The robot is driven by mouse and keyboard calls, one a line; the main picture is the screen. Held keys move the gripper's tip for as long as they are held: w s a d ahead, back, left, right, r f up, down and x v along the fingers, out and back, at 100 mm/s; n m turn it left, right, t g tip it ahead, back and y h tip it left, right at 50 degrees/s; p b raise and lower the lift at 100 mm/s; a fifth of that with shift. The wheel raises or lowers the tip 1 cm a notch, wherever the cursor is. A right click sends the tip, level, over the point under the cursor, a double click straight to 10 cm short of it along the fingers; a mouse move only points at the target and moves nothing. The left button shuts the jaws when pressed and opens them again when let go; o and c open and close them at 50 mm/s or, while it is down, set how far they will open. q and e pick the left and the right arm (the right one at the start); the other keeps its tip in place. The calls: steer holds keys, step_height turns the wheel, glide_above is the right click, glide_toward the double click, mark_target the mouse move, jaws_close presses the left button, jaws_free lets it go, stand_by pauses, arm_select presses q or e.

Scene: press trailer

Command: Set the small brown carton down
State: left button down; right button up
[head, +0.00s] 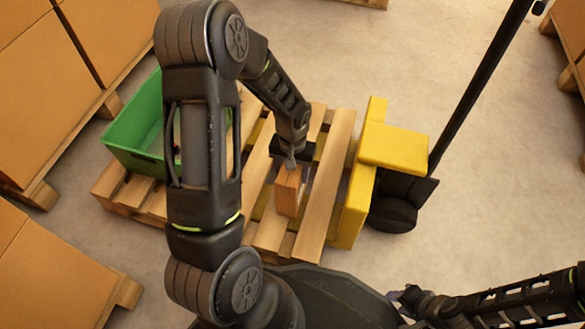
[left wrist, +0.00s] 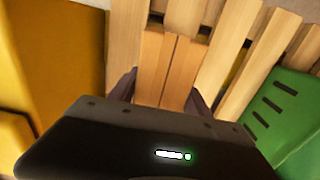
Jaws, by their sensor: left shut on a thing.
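The small brown carton (head: 287,196) is upright over the slats of the wooden pallet (head: 328,190), between the green bin and the yellow pallet truck. My left gripper (head: 291,166) is above it and shut on its upper part. In the left wrist view the carton (left wrist: 171,66) shows between the two dark fingers of the left gripper (left wrist: 161,90), with slats around it. I cannot tell whether its underside touches the slats. My right gripper (head: 407,297) is low at the right, away from the carton, and its fingers are not clear.
A green bin (head: 130,156) stands on the pallet's left part. The yellow pallet truck (head: 395,148) with its black handle is at the pallet's right side. Stacked large cartons (head: 40,95) stand at the left. The floor (head: 480,190) at the right is clear.

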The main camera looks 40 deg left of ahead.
stand_by(0.3)
arm_select(q)
steer(key=shift+c, duration=2.4)
jaws_free()
steer(key=shift+f, duration=0.1)
step_height(320, 180, up, 12)
steer(key=p, duration=0.5)
